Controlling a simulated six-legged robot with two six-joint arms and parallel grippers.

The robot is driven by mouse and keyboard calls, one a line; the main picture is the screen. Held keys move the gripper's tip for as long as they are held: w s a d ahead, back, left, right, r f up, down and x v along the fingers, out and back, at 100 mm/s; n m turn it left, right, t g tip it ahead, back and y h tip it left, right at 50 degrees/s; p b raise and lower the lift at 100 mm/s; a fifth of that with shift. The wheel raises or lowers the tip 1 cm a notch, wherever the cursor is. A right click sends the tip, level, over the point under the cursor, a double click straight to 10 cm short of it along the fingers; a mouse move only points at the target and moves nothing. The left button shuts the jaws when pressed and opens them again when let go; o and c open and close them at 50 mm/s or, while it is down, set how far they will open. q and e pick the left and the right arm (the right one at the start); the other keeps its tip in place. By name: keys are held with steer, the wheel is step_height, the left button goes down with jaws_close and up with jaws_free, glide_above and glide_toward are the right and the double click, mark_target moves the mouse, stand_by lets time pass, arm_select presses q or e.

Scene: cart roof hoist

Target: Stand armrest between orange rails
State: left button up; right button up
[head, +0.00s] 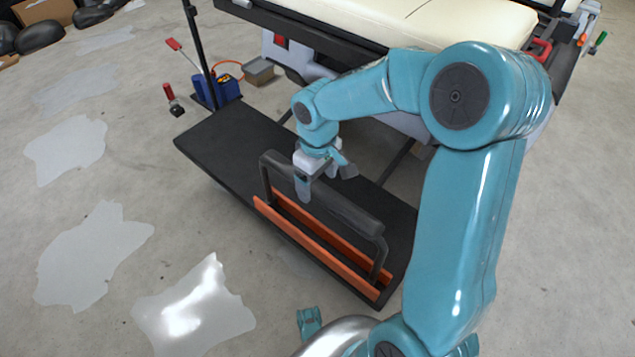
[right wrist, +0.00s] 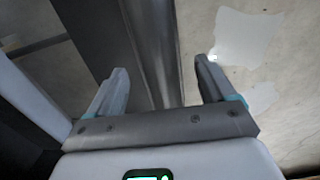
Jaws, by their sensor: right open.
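The armrest (head: 345,212), a dark padded bar on two legs, stands upright on the black platform. Its feet appear to be between the orange rails (head: 318,247), though the near rail partly hides them. My right gripper (head: 325,180) is open at the armrest's top bar, toward its left end. In the right wrist view the bar (right wrist: 152,50) runs between the two spread fingers (right wrist: 163,88), with a gap visible on each side. Whether any finger touches it I cannot tell. My left gripper is not in view.
The black platform (head: 225,143) is bare at its left end. The cart's cream seat (head: 420,20) is behind, and a dark post (head: 198,45) rises at the platform's back left. A blue container (head: 226,88) and small tools lie beyond. The floor to the left is open.

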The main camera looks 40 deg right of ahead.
step_height(320, 180, up, 13)
steer(key=p, duration=0.4)
steer(key=shift+p, duration=0.3)
steer(key=shift+s, duration=0.15)
